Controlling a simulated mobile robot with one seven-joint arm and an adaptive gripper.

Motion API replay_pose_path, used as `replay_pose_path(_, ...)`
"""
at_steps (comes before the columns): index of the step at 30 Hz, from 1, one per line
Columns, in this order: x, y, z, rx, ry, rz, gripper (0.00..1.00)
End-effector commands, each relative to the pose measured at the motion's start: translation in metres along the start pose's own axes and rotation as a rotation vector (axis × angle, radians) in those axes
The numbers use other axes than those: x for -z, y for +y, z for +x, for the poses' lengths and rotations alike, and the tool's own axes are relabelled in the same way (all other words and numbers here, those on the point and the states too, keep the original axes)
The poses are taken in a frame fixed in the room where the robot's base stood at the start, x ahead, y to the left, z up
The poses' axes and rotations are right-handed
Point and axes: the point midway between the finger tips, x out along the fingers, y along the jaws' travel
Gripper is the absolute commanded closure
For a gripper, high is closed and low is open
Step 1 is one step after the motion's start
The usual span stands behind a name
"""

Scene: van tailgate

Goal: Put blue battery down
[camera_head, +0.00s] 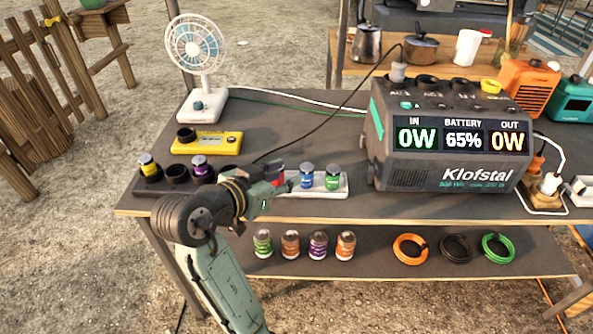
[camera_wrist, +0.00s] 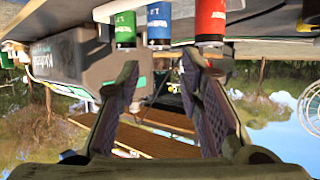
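The blue battery (camera_head: 307,177) stands upright in the white tray (camera_head: 338,187) on the table, between the red battery (camera_head: 279,170) and the green battery (camera_head: 333,178). In the wrist view, which is upside down, the blue battery (camera_wrist: 158,22) shows between the green battery (camera_wrist: 125,28) and the red battery (camera_wrist: 210,20). My gripper (camera_wrist: 163,75) is open, with a clear gap between its fingers and nothing in it. In the head view my gripper (camera_head: 270,187) is at the left end of the tray and partly hides the red battery.
A black holder (camera_head: 176,184) with a yellow and a purple battery is to the left. A yellow device (camera_head: 206,143) and a fan (camera_head: 196,50) stand behind it. A large power station (camera_head: 445,140) stands to the right.

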Motion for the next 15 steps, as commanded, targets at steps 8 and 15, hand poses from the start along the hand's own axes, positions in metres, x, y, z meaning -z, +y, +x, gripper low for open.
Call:
replay_pose_path(8, 0.0, 0.0, -0.027, 0.001, 0.001, 0.0, 0.66)
replay_pose_path(15, 0.001, -0.001, -0.028, 0.004, 0.003, -0.002, 0.66)
